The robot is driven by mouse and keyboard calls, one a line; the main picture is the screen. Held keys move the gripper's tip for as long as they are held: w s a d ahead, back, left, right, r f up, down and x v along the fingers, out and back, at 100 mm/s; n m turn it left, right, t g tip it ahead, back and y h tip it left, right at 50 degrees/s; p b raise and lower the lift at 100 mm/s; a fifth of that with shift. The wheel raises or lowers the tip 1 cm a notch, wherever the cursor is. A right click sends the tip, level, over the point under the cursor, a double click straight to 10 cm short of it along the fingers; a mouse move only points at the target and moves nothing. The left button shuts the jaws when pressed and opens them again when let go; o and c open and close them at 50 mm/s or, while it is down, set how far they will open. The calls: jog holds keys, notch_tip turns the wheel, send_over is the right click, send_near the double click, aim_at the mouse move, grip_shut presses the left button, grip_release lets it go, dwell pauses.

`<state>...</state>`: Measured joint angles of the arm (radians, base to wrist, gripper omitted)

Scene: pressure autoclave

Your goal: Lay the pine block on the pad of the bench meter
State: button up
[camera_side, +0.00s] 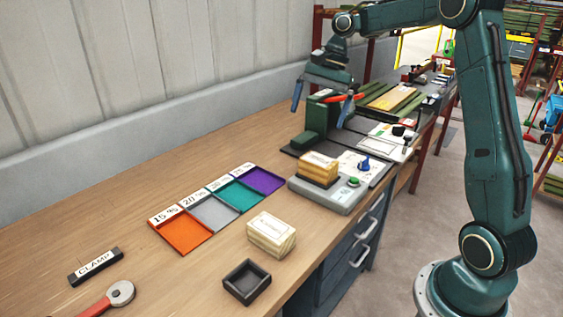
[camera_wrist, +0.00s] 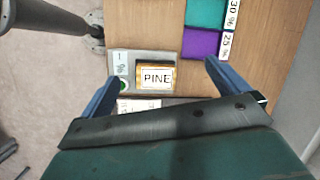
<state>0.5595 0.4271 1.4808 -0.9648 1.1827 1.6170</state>
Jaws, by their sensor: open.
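The pine block (camera_wrist: 155,77), golden wood with a white label reading PINE, lies on the meter's dark pad. In the side view the block (camera_side: 319,165) rests flat there, with the pad's dark edge (camera_side: 317,181) showing beneath it. My gripper (camera_side: 322,104) is open and empty, raised above and behind the meter, apart from the block. In the wrist view its blue fingers (camera_wrist: 161,74) stand either side of the block.
A paler labelled block (camera_side: 271,237) and a small empty black tray (camera_side: 247,289) are nearer on the bench. Orange, grey, teal and purple squares (camera_side: 180,233) lie left of the meter. A dark green machine (camera_side: 322,120) stands behind it. The bench's left part is mostly clear.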

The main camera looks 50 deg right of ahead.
jog(key=s+a+r+n+t+h, duration=0.2)
jog(key=s+a+r+n, duration=0.45)
jog(key=s+a, duration=0.45)
jog(key=s+a+f+n+t, duration=0.1)
jog(key=s+f+n, duration=0.1)
jog(key=s+n, duration=0.2)
jog(key=s+a+f+n+t+h, duration=0.1)
jog(key=s+n, duration=0.3)
jog(key=s, duration=0.6)
jog(key=shift+s+a+f+t+h, duration=0.15)
jog(key=shift+a+f+t+h, duration=0.2)
jog(key=shift+f, duration=0.45)
jog(key=shift+c, duration=0.2)
